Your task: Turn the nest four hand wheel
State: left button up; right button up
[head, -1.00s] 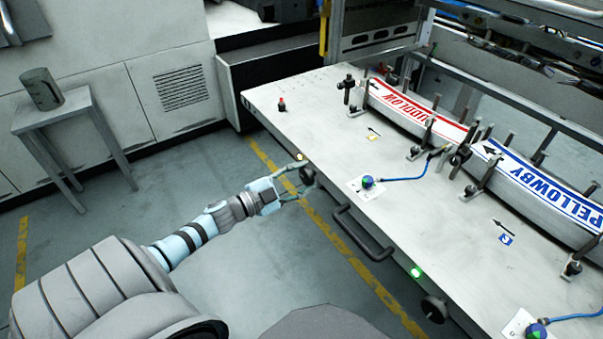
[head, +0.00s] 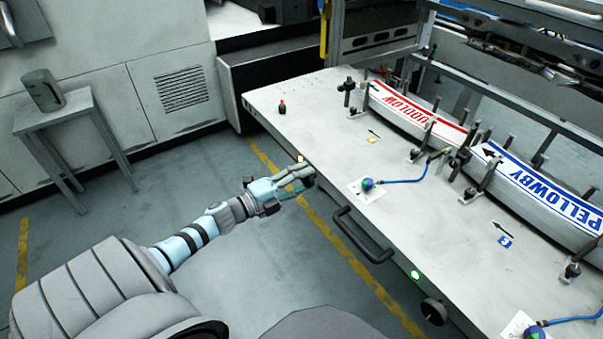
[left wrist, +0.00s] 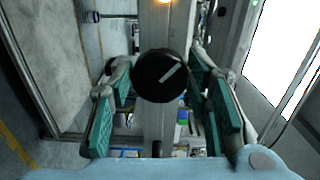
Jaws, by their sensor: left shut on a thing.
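A black round hand wheel (left wrist: 163,75) with a pale bar mark on its face sits in the middle of the left wrist view, between the teal-padded fingers of my left gripper (left wrist: 163,95). In the head view my left gripper (head: 307,176) is at the bench's front edge, shut on this wheel and mostly hiding it. An amber light (head: 300,159) glows just above it. A second black hand wheel (head: 433,311) stands on the front face further right, below a green light (head: 415,275). I cannot read a nest number. My right gripper is not in view.
A black handle (head: 362,237) sticks out from the front edge. A small table with a can (head: 42,90) stands at left. The floor in front is clear.

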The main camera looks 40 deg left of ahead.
pick_arm(q)
jog(key=shift+f, duration=0.1)
jog(key=shift+m, duration=0.3)
jog(key=o, duration=1.2)
jog(key=shift+d, duration=0.1)
jog(key=shift+c, duration=0.2)
jog(key=v, duration=1.2)
